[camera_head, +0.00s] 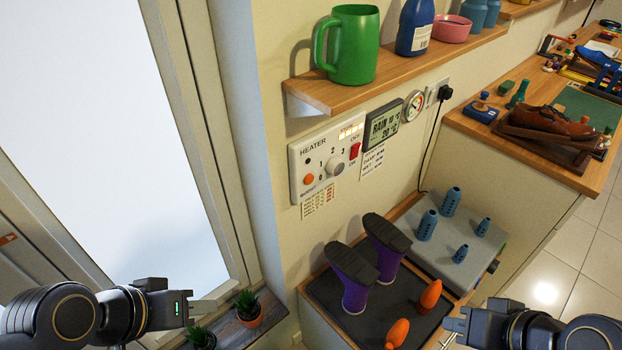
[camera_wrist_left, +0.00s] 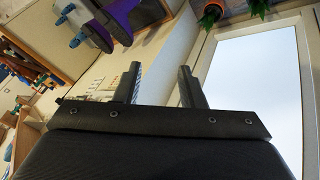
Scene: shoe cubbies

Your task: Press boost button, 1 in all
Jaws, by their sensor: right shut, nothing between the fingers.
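The white heater panel (camera_head: 327,153) is fixed to the wall below the shelf. A round orange button (camera_head: 309,179) is at its lower left, with small lettering beneath that looks like "BOOST". A grey knob (camera_head: 335,167) and a red switch (camera_head: 354,151) are to its right. My left gripper (camera_head: 222,293) is at the lower left by the window sill, below and left of the panel. In the left wrist view its two fingers (camera_wrist_left: 160,88) stand apart with nothing between them. My right gripper (camera_head: 448,333) is at the bottom right, shut and empty, well away from the panel.
A wooden shelf (camera_head: 395,72) with a green mug (camera_head: 353,45) juts out above the panel. Purple boots (camera_head: 352,275) stand on a dark tray below it. Potted plants (camera_head: 247,305) sit on the sill near my left gripper. The wall front around the button is clear.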

